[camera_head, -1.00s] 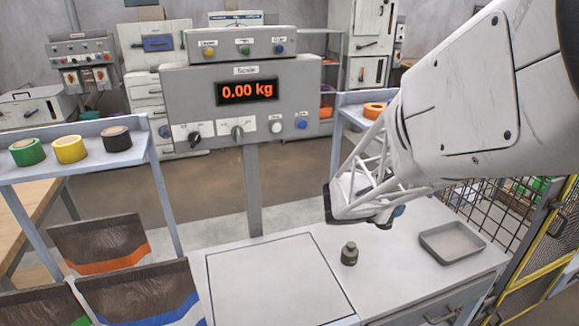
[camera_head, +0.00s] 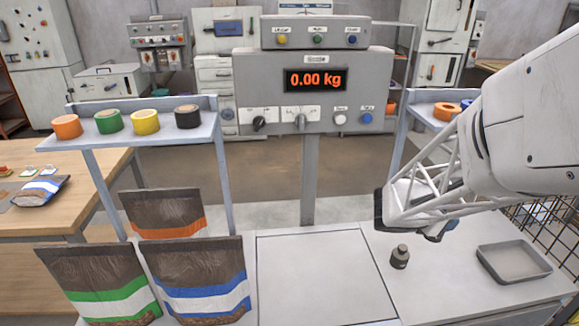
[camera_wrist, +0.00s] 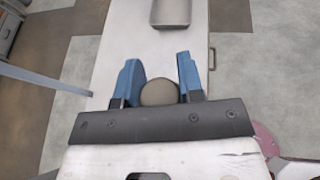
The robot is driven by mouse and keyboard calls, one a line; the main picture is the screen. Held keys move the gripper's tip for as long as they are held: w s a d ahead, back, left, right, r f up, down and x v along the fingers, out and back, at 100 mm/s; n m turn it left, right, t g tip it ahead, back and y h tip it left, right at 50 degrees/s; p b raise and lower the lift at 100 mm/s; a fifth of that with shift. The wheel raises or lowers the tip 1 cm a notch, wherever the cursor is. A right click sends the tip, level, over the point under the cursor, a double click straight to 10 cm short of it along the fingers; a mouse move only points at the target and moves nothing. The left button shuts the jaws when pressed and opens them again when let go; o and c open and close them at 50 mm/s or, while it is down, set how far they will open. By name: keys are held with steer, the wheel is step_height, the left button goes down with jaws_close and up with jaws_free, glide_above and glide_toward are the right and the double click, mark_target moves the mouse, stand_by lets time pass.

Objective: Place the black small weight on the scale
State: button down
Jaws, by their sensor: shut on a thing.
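A small dark grey weight (camera_head: 399,257) with a knob on top stands upright on the bench, just right of the scale's flat plate (camera_head: 320,275). The plate is bare and the scale's display (camera_head: 316,80) reads 0.00 kg. My gripper (camera_head: 438,229) is above the bench near the weight. In the wrist view, the blue fingers of my gripper (camera_wrist: 159,78) stand on either side of a round grey-brown thing (camera_wrist: 158,92) and are shut on it. I cannot tell what this thing is; the arm mostly hides it in the head view.
A shallow grey tray (camera_head: 515,264) lies on the bench at the right; it also shows in the wrist view (camera_wrist: 171,12). Filled bags (camera_head: 203,279) stand left of the plate. Tape rolls (camera_head: 145,121) sit on the left shelf. A wire fence (camera_head: 556,232) borders the right.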

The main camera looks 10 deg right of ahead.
steer(key=s+a+f+n+t, duration=0.1)
steer(key=s+a+f, duration=0.2)
steer(key=a+f, duration=0.4)
steer(key=s+a+f+n+t+y, duration=0.1)
steer(key=s+a+f+n+t, duration=0.1)
steer(key=s+a+f, duration=0.2)
steer(key=s+a+f+n+t, duration=0.1)
steer(key=s+a+f, duration=0.3)
steer(key=a+f, duration=0.5)
steer(key=shift+a+f+t+y, duration=0.3)
steer(key=shift+a+f+t, duration=0.1)
steer(key=shift+a, duration=2.05)
glide_above(334, 290)
steer(key=s, duration=0.1)
steer(key=shift+f, duration=0.7)
steer(key=shift+w, duration=0.4)
steer(key=shift+f, duration=1.8)
